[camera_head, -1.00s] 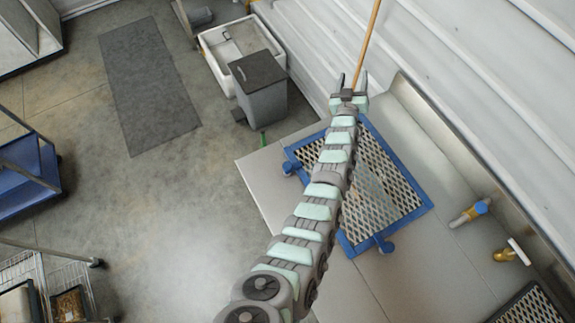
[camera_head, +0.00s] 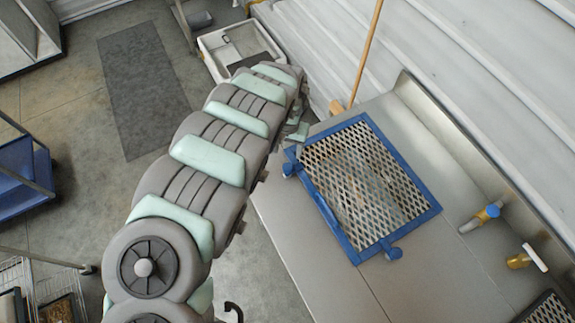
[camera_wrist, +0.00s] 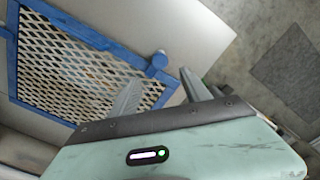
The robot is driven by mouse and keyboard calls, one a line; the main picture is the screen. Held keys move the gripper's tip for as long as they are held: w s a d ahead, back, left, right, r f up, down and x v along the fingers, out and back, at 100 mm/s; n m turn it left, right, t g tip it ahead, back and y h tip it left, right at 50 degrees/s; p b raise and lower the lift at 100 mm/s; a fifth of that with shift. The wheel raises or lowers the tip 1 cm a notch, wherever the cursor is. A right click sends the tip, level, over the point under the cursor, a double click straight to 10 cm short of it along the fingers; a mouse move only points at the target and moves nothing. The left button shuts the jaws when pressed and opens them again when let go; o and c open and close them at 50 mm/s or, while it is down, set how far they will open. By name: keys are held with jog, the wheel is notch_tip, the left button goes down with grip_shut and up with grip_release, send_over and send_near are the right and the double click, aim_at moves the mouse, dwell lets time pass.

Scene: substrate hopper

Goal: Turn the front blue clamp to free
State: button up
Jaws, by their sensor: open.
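A blue framed mesh screen (camera_head: 345,236) lies on the steel bench. One blue clamp (camera_head: 290,167) sits at its upper-left corner, by the bench edge. Another blue clamp (camera_head: 393,253) sits on its lower edge. I cannot tell which one the task calls front. My gripper (camera_head: 298,132) is mostly hidden behind my arm, just above the upper-left clamp. In the wrist view my gripper (camera_wrist: 160,77) is open and empty. A blue clamp (camera_wrist: 157,61) shows just beyond and between its fingertips, apparently the upper-left one. I cannot tell whether they touch.
The steel bench (camera_head: 300,235) has clear surface around the screen. A wooden handle (camera_head: 366,55) leans on the ribbed wall (camera_head: 450,70). Two yellow valves, one with a blue handle (camera_head: 493,211), stand at the bench's right. A white sink (camera_head: 212,50) stands behind my arm.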

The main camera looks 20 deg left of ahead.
aim_at(288, 167)
notch_tip(288, 167, down, 10)
jog(key=shift+d, duration=0.15)
jog(key=shift+f, duration=0.3)
jog(key=shift+c, duration=0.3)
grip_shut()
dwell(0.5)
